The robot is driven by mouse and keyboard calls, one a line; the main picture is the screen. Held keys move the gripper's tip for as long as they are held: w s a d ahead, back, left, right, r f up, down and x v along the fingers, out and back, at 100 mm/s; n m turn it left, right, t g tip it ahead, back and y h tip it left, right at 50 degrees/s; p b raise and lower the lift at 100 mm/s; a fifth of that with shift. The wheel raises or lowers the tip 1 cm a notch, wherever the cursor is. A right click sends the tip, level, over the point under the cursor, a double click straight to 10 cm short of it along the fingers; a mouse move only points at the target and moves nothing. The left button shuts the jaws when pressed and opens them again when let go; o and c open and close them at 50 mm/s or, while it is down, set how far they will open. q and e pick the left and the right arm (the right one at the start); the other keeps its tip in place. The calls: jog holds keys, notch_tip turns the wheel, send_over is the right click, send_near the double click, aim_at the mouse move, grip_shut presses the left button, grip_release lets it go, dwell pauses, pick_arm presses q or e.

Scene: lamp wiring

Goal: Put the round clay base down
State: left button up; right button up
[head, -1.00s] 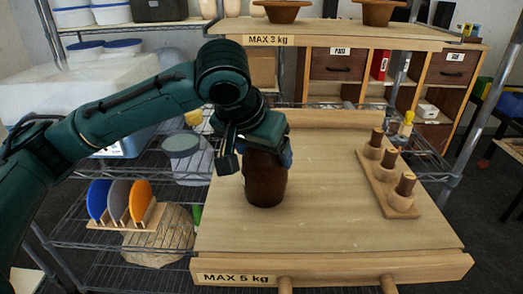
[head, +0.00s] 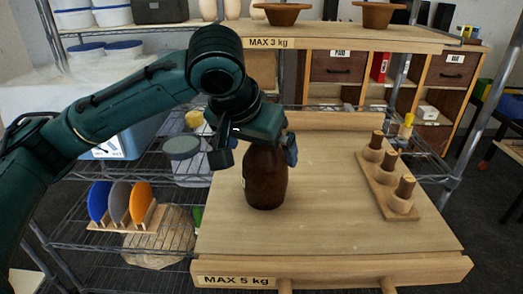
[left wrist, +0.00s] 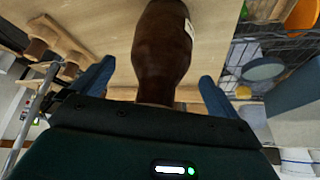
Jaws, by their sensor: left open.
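A brown, glossy, bottle-shaped base (head: 266,182) stands upright on the wooden board marked MAX 5 kg (head: 330,235), left of its middle. It has a rounded body, a narrower neck and a small pale label. My left gripper (head: 256,151) is open above it, one finger on each side of the neck. In the left wrist view the base (left wrist: 162,45) lies between the spread fingers (left wrist: 156,88), with a gap on both sides. Its top end is hidden by the gripper. My right gripper is not in view.
A wooden holder with three pegs (head: 390,180) sits at the board's right. A rack with blue, grey and orange discs (head: 120,205) stands on the wire shelf at left. The MAX 3 kg shelf (head: 350,35) is behind. The board's middle and front are clear.

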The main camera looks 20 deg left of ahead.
pick_arm(q)
jog(key=p+v, duration=0.1)
jog(key=v, duration=0.8)
jog(key=shift+s+r, duration=0.2)
jog(key=shift+r, duration=0.05)
